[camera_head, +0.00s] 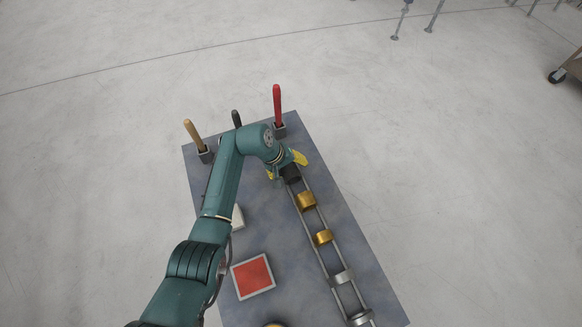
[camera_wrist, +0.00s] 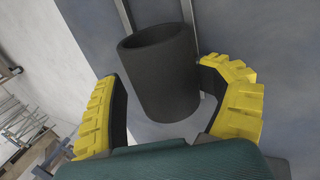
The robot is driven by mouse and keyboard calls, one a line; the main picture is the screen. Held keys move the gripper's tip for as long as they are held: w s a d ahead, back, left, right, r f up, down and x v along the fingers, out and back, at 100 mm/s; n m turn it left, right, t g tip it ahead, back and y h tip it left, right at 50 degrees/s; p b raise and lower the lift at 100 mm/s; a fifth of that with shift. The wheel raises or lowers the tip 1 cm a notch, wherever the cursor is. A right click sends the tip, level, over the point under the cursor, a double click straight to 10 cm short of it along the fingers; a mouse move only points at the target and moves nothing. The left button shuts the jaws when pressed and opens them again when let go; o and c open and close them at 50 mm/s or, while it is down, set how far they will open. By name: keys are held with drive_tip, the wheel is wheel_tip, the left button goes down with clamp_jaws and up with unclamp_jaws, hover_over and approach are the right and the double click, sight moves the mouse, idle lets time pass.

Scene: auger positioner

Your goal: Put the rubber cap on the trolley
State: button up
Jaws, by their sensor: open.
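The rubber cap (camera_head: 291,173) appears to be the black, hollow cylinder at the far end of the two rails on the table. In the wrist view the cap (camera_wrist: 160,75) has its open rim toward the top. My gripper (camera_head: 285,167) is open, with its yellow fingers on either side of the cap. In the wrist view my gripper (camera_wrist: 163,78) shows a gap on the left; contact on the right is unclear. A brown wheeled cart, likely the trolley (camera_head: 574,66), is cut off at the head view's right edge.
The grey-blue table (camera_head: 350,215) carries gold rings (camera_head: 306,201) and silver rings (camera_head: 342,277) along the rails. A red-topped square block (camera_head: 252,276) lies left of them. Red (camera_head: 277,105), black and tan handles stand at the far edge. Floor toward the cart is open.

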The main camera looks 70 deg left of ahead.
drive_tip(key=shift+s+d+f, duration=0.1)
drive_tip(key=shift+s+f, duration=0.1)
drive_tip(key=shift+f, duration=0.2)
drive_tip(key=p+v, duration=0.4)
drive_tip(key=v, duration=0.9)
drive_tip(key=shift+w+r, duration=0.2)
drive_tip(key=shift+w, duration=0.1)
drive_tip(key=w+d+r+m+t+y, duration=0.2)
drive_tip(key=w+d+r+m, duration=0.15)
drive_tip(key=w+r, duration=0.5)
drive_tip(key=w+d+r+m+t+y, duration=0.2)
drive_tip(key=w+d+r+m+t, duration=0.5)
drive_tip(key=w+d+r, duration=0.9)
drive_tip(key=s+d+r+m+t+h, duration=0.2)
drive_tip(key=s+d+r+m+t, duration=0.2)
drive_tip(key=d+r, duration=0.6)
drive_tip(key=s+d+r+m+t+h, duration=0.2)
drive_tip(key=s+d+r+m+t, duration=0.2)
drive_tip(key=d+r, duration=0.7)
drive_tip(key=s+d, duration=0.2)
drive_tip(key=d, duration=0.3)
drive_tip(key=shift+s+d+t+h, duration=0.15)
drive_tip(key=shift+d+t+h, duration=0.15)
drive_tip(key=shift+d, duration=0.05)
